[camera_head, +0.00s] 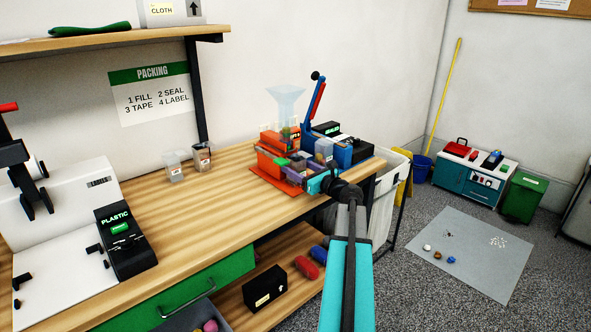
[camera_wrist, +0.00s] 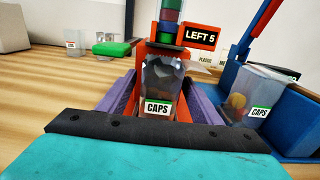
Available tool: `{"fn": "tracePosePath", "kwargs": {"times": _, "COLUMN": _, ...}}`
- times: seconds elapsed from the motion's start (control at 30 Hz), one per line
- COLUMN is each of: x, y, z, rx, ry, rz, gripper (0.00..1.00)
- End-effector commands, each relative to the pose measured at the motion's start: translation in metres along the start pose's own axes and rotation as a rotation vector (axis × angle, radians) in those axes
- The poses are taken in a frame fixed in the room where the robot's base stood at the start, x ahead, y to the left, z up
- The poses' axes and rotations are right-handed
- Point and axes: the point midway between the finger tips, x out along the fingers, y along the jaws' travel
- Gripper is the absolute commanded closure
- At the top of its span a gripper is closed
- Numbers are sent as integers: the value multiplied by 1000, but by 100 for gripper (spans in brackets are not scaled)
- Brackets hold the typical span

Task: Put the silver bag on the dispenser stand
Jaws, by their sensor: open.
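The orange-red dispenser (camera_head: 272,160) stands at the right end of the wooden bench under a pale clear funnel (camera_head: 286,98). In the wrist view, a dark sign reading LEFT 5 (camera_wrist: 200,36) is beside its stack of coloured pieces (camera_wrist: 170,22). A clear, silvery-looking pouch or tub labelled CAPS (camera_wrist: 160,82) is upright against the orange part; I cannot tell if this is the silver bag. No other silver bag is clearly visible. My gripper (camera_wrist: 163,98) is open, its purple fingers on either side of this piece; contact is unclear.
A second clear tub labelled CAPS (camera_wrist: 250,95) stands right, beside a blue machine (camera_head: 352,150) with a lever (camera_head: 315,100). Two small tubs, one clear (camera_head: 175,168), stand farther left. A white bin (camera_head: 388,195) is by the bench end. The middle benchtop is clear.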

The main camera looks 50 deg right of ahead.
Motion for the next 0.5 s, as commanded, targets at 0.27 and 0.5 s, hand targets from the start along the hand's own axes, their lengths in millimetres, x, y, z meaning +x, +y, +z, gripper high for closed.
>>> {"fn": "tracePosePath", "kwargs": {"times": 0.27, "x": -23, "y": 0, "z": 0, "rx": 0, "ry": 0, "rz": -2, "gripper": 41}}
{"fn": "tracePosePath", "kwargs": {"times": 0.5, "x": -58, "y": 1, "z": 0, "rx": 0, "ry": 0, "rz": -2, "gripper": 41}}
